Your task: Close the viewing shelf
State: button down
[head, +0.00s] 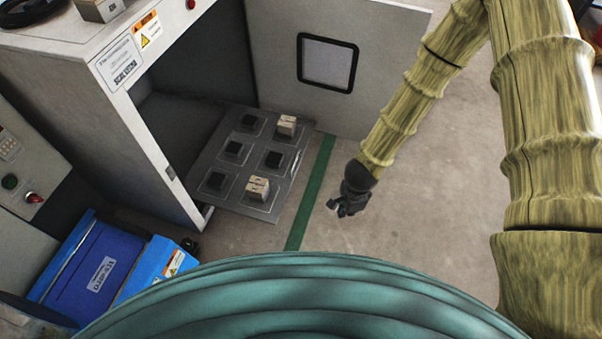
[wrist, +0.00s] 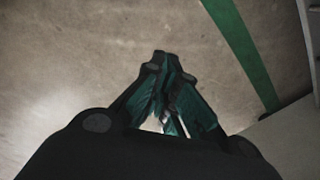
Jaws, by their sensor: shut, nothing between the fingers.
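The viewing shelf (head: 233,187) is a grey sliding plate in the head view. It sticks out of the open front of a white cabinet (head: 75,70). Several dark square pads sit on it, and two of them carry pale blocks, one at the far right (head: 287,125) and one at the near right (head: 257,189). My gripper (head: 335,210) is to the right of the shelf, apart from it, past the green floor line. In the wrist view my gripper (wrist: 162,118) has its fingers together with nothing held, over bare floor.
The cabinet's white door (head: 275,65) with a dark window stands open behind the shelf. A blue box (head: 95,265) is at the lower left, near a control panel (head: 25,165). A green line (head: 312,190) runs along the floor.

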jog(key=w+a+r+m+t+y, duration=0.1)
jog(key=w+a+r+m, duration=0.25)
jog(key=w, duration=0.25)
jog(key=w+a+r+m+y, duration=0.1)
jog(key=w+a+r+m, duration=0.25)
jog(key=w, duration=0.35)
jog(key=w+a+f+m+b, duration=0.1)
jog(key=w+a+f+b, duration=0.2)
jog(key=a+f+b, duration=0.4)
notch_tip(320, 180, down, 3)
jog(key=shift+w+f+y+b, duration=0.1)
jog(key=shift+w+y+b, duration=0.2)
jog(key=shift+b, duration=0.15)
